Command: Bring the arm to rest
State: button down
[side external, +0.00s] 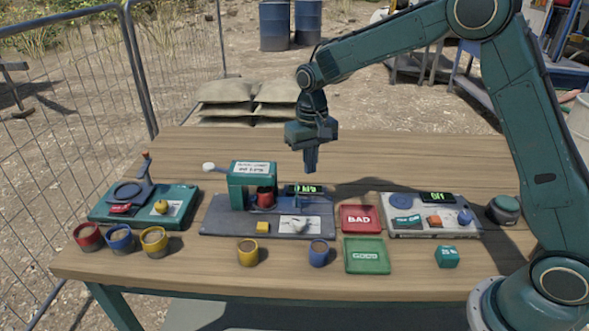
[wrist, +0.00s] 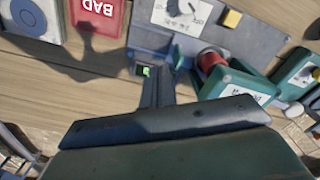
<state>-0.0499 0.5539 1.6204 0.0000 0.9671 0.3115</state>
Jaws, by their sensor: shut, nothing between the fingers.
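My gripper (side external: 310,168) hangs pointing down above the middle of the wooden table (side external: 430,277), clear of the tabletop. Its fingers are shut with nothing between them. In the wrist view my gripper (wrist: 157,92) shows at the centre, over the back edge of the grey base plate. My arm reaches in from the right and is bent at the elbow. It touches nothing on the table.
A green press (side external: 240,188) with a red cup stands below and left of my gripper. Red BAD (side external: 360,218) and green (side external: 367,256) trays lie in front. A scale panel (side external: 415,228) is at right. Several cups stand along the front edge. The table's back strip is clear.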

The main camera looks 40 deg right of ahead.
jog(key=shift+r, duration=0.45)
jog(key=s+d+r+n+t, duration=0.1)
jog(key=s+d+r+t, duration=0.15)
jog(key=s+r, duration=1.1)
jog(key=s+n+t, duration=0.2)
jog(key=s+t, duration=0.1)
jog(key=s, duration=1.4)
jog(key=shift+s, duration=0.4)
jog(key=shift+w, duration=0.15)
